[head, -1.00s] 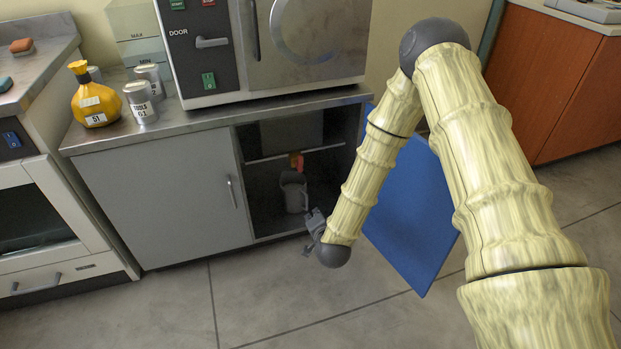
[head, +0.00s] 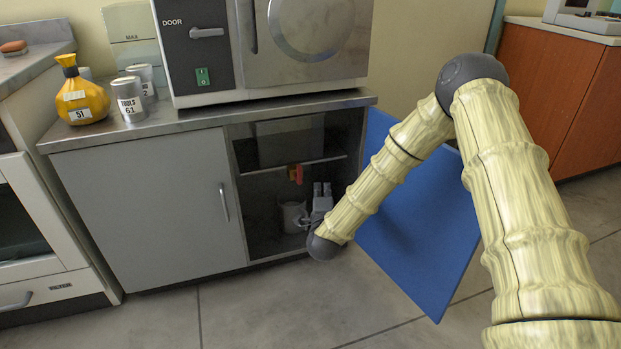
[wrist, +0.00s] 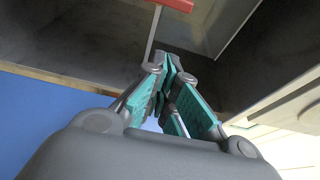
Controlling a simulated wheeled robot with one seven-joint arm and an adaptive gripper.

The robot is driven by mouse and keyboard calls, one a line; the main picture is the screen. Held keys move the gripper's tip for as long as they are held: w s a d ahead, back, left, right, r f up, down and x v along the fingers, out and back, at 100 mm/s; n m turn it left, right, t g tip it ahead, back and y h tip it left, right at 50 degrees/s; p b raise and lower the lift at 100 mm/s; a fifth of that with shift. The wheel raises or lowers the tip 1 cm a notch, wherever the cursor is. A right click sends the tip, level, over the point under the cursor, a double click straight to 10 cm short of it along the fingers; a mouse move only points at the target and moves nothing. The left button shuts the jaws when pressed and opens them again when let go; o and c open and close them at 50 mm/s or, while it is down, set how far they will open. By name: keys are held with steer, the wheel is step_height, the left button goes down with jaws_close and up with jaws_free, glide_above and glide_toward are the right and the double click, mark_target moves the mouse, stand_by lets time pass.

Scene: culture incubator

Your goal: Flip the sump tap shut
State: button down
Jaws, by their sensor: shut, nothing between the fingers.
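The sump tap (head: 299,174) is a small red handle with a yellowish part beside it, below a pipe inside the open right bay of the cabinet. In the wrist view a red bar (wrist: 172,3), probably its handle, is cut by the top edge. My gripper (head: 322,186) points up inside the bay, to the right of the tap and a little below it. It looks apart from the tap. Its teal-padded fingers (wrist: 168,65) are shut and empty. The tap's body and valve details are too small to tell.
A grey mug-like pot (head: 292,214) stands on the bay floor below the tap, close beside my gripper. The blue cabinet door (head: 420,225) is swung open to the right, behind my arm. A thin pipe (head: 270,168) crosses the bay. The incubator (head: 300,45) stands on top.

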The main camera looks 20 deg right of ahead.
mark_target(298, 173)
steer(key=w+a+b, duration=0.1)
steer(key=w+b, duration=0.6)
steer(key=w, duration=0.2)
steer(key=shift+w, duration=0.15)
stand_by(0.5)
steer(key=shift+d+p, duration=0.15)
steer(key=shift+p, duration=0.15)
